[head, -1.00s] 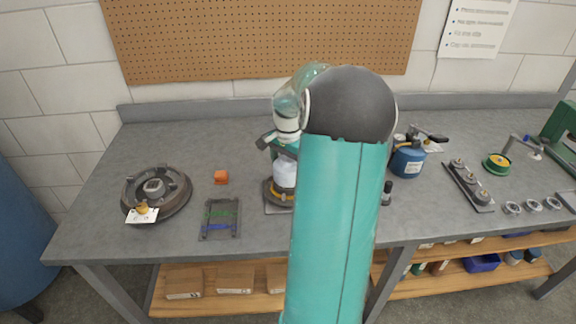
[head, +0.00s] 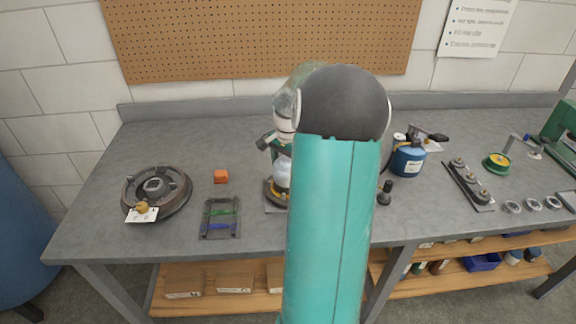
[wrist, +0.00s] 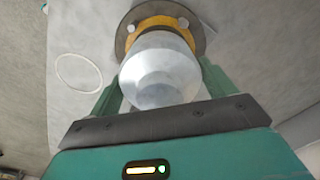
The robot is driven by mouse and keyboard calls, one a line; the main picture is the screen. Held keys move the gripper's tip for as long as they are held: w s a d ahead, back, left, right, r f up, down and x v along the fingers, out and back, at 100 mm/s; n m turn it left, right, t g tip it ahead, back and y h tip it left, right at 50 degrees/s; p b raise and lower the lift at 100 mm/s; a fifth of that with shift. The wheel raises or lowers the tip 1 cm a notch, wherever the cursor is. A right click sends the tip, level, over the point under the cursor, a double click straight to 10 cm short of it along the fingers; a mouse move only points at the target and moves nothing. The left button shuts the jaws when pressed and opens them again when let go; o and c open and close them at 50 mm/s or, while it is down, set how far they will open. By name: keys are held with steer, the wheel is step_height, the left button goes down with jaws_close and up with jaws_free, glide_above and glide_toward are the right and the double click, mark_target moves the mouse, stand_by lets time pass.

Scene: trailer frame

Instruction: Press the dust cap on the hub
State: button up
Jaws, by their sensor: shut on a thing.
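The dust cap (wrist: 160,72) is a pale silver, stepped round piece between the green fingers of my gripper (wrist: 162,84) in the wrist view. My gripper is shut on it. The hub (wrist: 203,40), with a yellow ring and a dark flange, lies directly beyond the cap; the cap covers its middle. I cannot tell whether the cap touches the hub or is seated. In the head view the cap (head: 282,173) is upright over the hub (head: 270,194), and my arm hides their right side.
A thin white ring (wrist: 78,72) lies beside the hub. The bench between block and back wall is clear.

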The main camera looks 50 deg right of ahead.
steer(key=o, duration=0.9)
steer(key=shift+r, duration=3.55)
steer(key=shift+c, duration=0.2)
jaws_close()
steer(key=shift+f, duration=0.25)
